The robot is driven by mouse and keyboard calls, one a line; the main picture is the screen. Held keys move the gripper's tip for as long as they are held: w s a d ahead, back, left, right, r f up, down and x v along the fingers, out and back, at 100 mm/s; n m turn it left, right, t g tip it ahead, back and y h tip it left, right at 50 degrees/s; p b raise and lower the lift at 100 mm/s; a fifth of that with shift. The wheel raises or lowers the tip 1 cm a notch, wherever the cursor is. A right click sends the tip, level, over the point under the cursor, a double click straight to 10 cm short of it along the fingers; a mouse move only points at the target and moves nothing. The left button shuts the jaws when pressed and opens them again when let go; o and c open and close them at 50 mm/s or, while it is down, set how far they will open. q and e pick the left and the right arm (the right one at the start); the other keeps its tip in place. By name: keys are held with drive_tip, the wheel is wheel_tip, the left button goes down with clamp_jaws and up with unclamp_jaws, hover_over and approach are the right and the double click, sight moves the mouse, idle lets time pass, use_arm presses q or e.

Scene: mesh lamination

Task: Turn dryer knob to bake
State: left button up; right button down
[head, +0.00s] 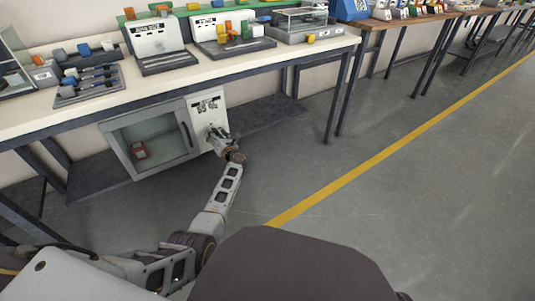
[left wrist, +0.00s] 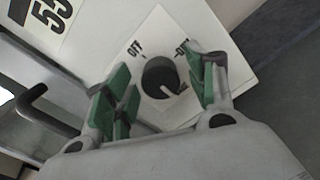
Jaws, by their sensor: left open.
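The dryer (head: 155,140) is a grey box with a glass door on the shelf under the bench, with a white control panel (head: 208,104) on its right side. In the left wrist view the dryer knob (left wrist: 160,77) is a round dark knob with a light pointer mark, on a white plate (left wrist: 193,52) lettered "OFF" and other words partly hidden by my fingers. The pointer aims to the lower right. My left gripper (head: 217,134) is at the panel, and its open green fingers (left wrist: 165,90) stand either side of the knob. I cannot tell whether they touch it. My right gripper is not in view.
The dryer's door handle (left wrist: 35,105) is left of the knob. The bench top (head: 100,105) overhangs the dryer and carries trays and devices. The floor (head: 400,180) to the right is clear, with a yellow line (head: 370,165).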

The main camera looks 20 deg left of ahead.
use_arm(q)
drive_tip(key=shift+a+n+b, duration=0.1)
drive_tip(key=shift+n+b, duration=1.15)
drive_tip(key=shift+n, duration=2.85)
